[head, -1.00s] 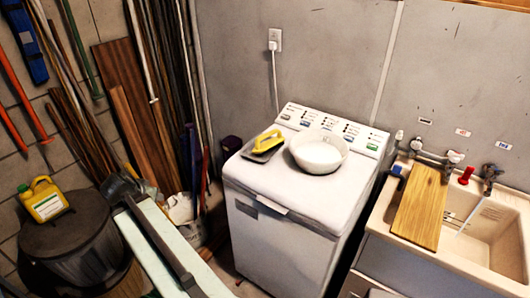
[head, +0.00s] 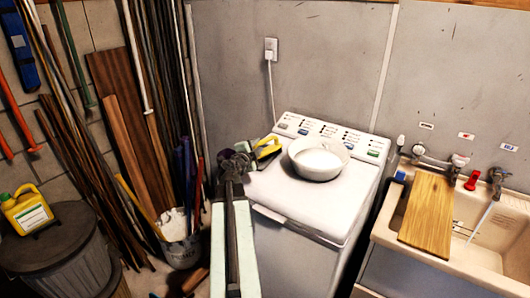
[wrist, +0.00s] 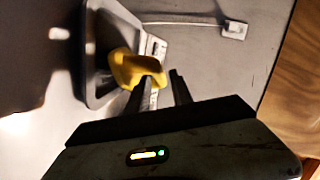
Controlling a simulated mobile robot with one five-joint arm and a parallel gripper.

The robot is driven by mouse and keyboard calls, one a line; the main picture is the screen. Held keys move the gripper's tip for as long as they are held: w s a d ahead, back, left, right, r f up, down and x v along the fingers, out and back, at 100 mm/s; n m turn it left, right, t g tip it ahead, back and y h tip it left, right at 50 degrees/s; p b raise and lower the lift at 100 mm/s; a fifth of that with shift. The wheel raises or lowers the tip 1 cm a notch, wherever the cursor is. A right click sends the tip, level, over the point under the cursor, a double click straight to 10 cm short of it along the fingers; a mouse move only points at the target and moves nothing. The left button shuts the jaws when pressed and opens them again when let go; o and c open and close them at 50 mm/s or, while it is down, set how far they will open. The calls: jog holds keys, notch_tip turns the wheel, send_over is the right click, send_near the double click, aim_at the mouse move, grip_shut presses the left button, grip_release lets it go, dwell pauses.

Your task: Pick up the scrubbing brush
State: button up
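The scrubbing brush (head: 268,147) is yellow and lies at the back left of the washing machine top, partly hidden by my gripper (head: 238,163) in the head view. The right finger is clear of the brush.
A white bowl (head: 318,159) stands on the washing machine (head: 305,208), right of the brush. A sink (head: 497,230) with a wooden board (head: 428,209) is at the right. Poles, a bucket (head: 182,248) and a lidded bin (head: 55,255) with a yellow jug (head: 27,210) are at the left.

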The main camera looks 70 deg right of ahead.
aim_at(260, 144)
jog(key=d, duration=0.2)
jog(key=d+f+b, duration=0.1)
jog(key=d, duration=0.2)
grip_shut()
jog(key=shift+r, duration=0.1)
notch_tip(260, 144, up, 10)
jog(key=p, duration=1)
